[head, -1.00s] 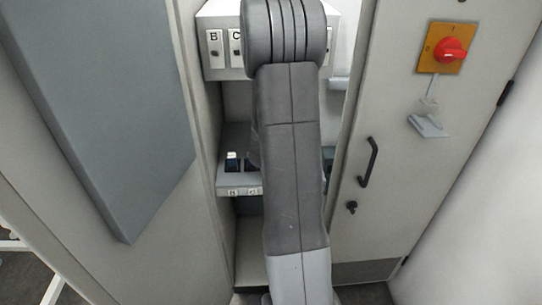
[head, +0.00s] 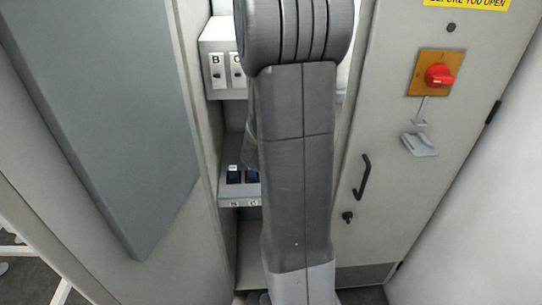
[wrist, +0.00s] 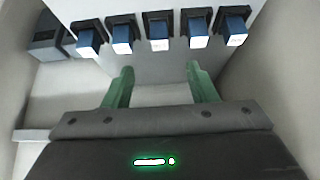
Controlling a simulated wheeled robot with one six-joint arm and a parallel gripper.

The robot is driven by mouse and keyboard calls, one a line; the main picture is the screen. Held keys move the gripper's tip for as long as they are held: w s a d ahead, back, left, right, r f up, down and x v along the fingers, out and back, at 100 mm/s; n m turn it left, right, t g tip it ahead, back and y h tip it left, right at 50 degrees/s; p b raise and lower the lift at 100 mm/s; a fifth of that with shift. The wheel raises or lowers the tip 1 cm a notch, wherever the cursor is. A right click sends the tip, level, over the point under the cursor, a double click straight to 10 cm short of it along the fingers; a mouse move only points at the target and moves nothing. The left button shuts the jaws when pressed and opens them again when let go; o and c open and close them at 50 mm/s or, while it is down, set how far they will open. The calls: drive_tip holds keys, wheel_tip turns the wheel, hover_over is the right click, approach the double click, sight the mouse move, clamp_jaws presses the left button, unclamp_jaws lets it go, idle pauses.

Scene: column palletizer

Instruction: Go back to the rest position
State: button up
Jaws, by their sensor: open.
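My gripper (wrist: 160,82) shows in the wrist view with its two green fingers spread apart. It is open and nothing is between the fingers. Beyond the fingertips, several blue blocks in black holders (wrist: 160,32) stand in a row on a pale housing. In the head view my own arm fills the middle and hides most of the recess behind it. My gripper is not visible in that view.
The head view shows a shelf (head: 238,202) with dark blocks and an upper panel (head: 226,60) with lettered switches in the recess. At right is a cabinet door with a handle (head: 363,178) and red rotary switch (head: 438,75). A grey panel (head: 110,110) stands at left.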

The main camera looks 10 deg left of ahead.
drive_tip(key=shift+s+d+r, duration=0.1)
drive_tip(key=shift+s+r, duration=0.3)
drive_tip(key=shift+r, duration=0.15)
drive_tip(key=shift+f, duration=0.1)
drive_tip(key=b+x, duration=0.7)
drive_tip(key=x, duration=0.6)
drive_tip(key=shift+w+f, duration=0.15)
drive_tip(key=shift+f, duration=0.2)
drive_tip(key=shift+r, duration=0.2)
